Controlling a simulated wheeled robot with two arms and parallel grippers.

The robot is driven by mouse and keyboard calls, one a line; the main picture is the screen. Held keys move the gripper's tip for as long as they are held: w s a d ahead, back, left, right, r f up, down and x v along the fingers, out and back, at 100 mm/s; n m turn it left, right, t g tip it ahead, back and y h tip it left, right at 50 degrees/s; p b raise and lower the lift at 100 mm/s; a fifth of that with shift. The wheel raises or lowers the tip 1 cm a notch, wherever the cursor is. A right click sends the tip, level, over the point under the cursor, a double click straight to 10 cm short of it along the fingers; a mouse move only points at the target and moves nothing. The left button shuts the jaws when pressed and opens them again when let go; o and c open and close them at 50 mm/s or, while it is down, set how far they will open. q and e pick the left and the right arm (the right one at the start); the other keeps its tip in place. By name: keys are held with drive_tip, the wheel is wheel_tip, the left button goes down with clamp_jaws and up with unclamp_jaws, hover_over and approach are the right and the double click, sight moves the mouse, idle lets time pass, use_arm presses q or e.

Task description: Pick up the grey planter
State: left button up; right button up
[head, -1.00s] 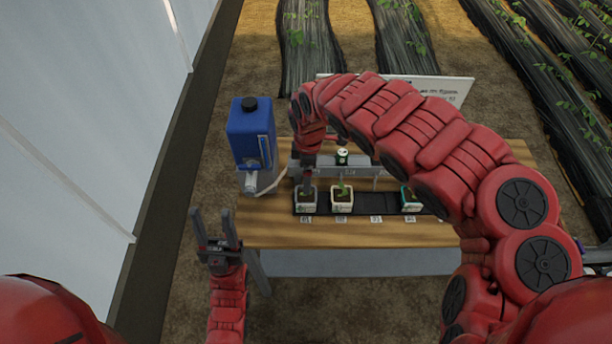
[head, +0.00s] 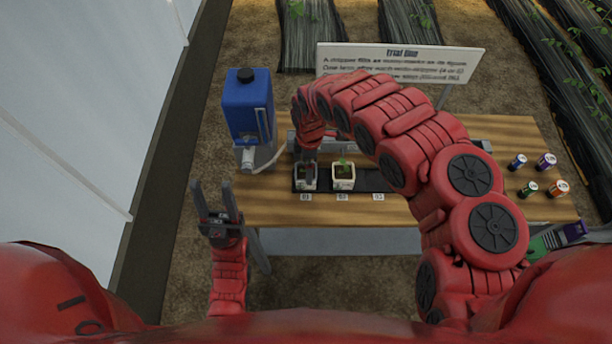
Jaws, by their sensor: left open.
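A small grey planter (head: 300,183) with dark soil stands on the black strip at the left end, behind the label 01. A paler, cream planter (head: 343,184) with a green seedling stands to its right, behind label 02. My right gripper (head: 309,172) reaches over from the right and points down at the grey planter, overlapping it; whether its fingers are open or shut on the rim is unclear. My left gripper (head: 215,205) is open and empty, in front of the table's left end, with its fingers pointing up.
A wooden table (head: 290,216) carries a blue tank (head: 247,110) with a hose at the left. Several small cans (head: 530,188) stand at the right end. A white sign (head: 400,62) stands behind. My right arm hides the table's middle right.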

drive_tip(key=shift+a+f, duration=0.25)
drive_tip(key=shift+f, duration=0.15)
drive_tip(key=shift+a+f+p, duration=0.25)
drive_tip(key=shift+f+p, duration=0.65)
drive_tip(key=shift+f, duration=0.35)
drive_tip(key=shift+a+f, duration=0.1)
drive_tip(key=shift+f, duration=1.05)
drive_tip(key=c, duration=1.1)
drive_tip(key=shift+r, duration=0.1)
